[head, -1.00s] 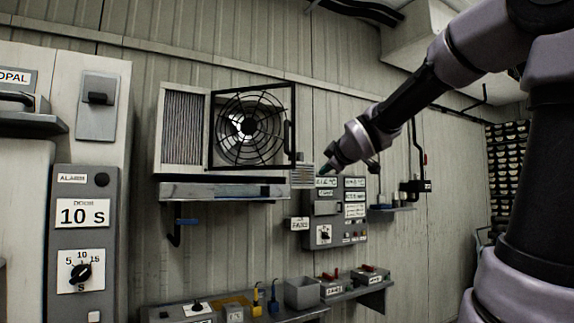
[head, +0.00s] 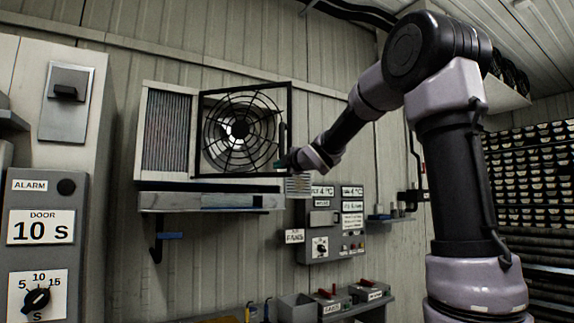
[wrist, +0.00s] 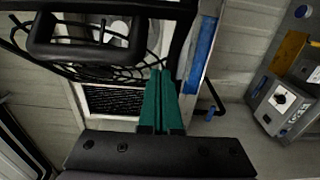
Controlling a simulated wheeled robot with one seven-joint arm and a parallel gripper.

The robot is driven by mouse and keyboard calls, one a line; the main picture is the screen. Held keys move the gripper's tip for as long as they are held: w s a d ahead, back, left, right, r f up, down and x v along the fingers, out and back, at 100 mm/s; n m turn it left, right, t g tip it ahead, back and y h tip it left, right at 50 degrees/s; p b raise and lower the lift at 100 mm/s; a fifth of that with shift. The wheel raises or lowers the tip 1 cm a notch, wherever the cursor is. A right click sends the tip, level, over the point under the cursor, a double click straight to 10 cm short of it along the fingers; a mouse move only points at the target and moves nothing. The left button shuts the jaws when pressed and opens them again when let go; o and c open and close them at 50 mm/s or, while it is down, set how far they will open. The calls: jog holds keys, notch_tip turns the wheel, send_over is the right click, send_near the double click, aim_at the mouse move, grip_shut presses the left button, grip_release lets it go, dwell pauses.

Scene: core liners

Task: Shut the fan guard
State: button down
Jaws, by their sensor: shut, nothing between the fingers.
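The fan guard (head: 242,130) is a black square frame with a round wire grille, hinged in front of the fan housing (head: 167,133) on the wall. It appears swung out from the housing. Its black handle (head: 283,138) is on the right edge. My gripper (head: 283,164) is at the guard's lower right corner, just below the handle. In the wrist view my gripper's green fingers (wrist: 161,72) are together and empty, beside the guard's dark frame. The handle (wrist: 98,38) shows large at upper left there. I cannot tell whether the fingers touch the frame.
A grey shelf (head: 210,200) runs below the fan housing. A control panel (head: 333,222) is on the wall to the right. An alarm box (head: 42,225) stands at the left. The wall above the fan is clear.

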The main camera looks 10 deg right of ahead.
jog(key=w, duration=0.2)
jog(key=w+d, duration=0.1)
jog(key=w, duration=0.1)
jog(key=shift+w+d, duration=0.15)
jog(key=shift+d, duration=0.05)
jog(key=shift+d, duration=0.1)
